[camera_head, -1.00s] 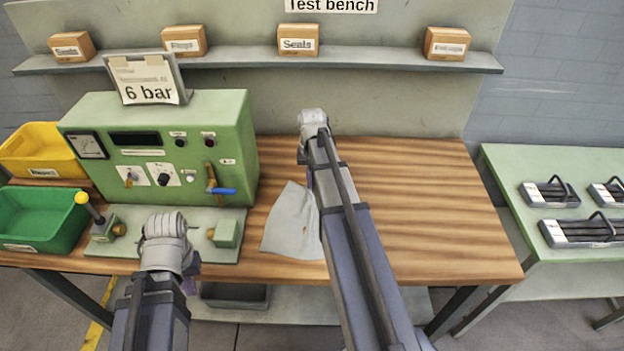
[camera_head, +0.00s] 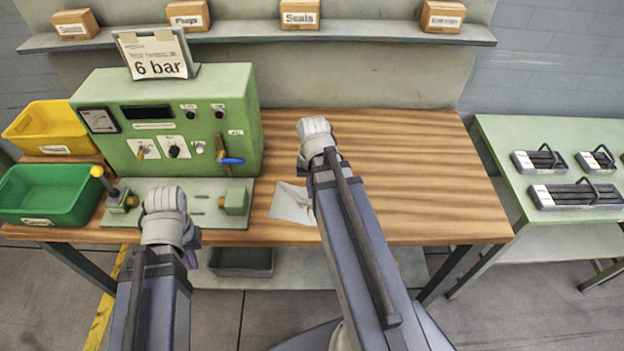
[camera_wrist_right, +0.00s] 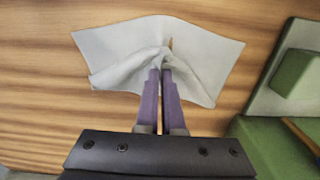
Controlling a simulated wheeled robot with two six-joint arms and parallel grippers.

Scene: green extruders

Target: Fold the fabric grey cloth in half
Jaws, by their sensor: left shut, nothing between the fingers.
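The grey cloth (camera_head: 291,204) lies on the wooden bench top near its front edge, partly hidden by my right arm in the head view. In the right wrist view the cloth (camera_wrist_right: 205,62) is doubled over in part, with a raised, wrinkled fold at the fingertips. My right gripper (camera_wrist_right: 161,72) has its purple fingers close together, pinching cloth at that fold. It is hidden behind its arm in the head view. My left gripper (camera_head: 191,248) is mostly hidden behind its wrist, left of the cloth near the bench's front edge. It is shut and empty.
A green test unit (camera_head: 170,120) stands left on the bench, with a pale green fixture plate (camera_head: 205,222) in front, close to the cloth. A green bin (camera_head: 45,195) and a yellow bin (camera_head: 50,128) are at far left. The bench's right side (camera_head: 430,180) is clear.

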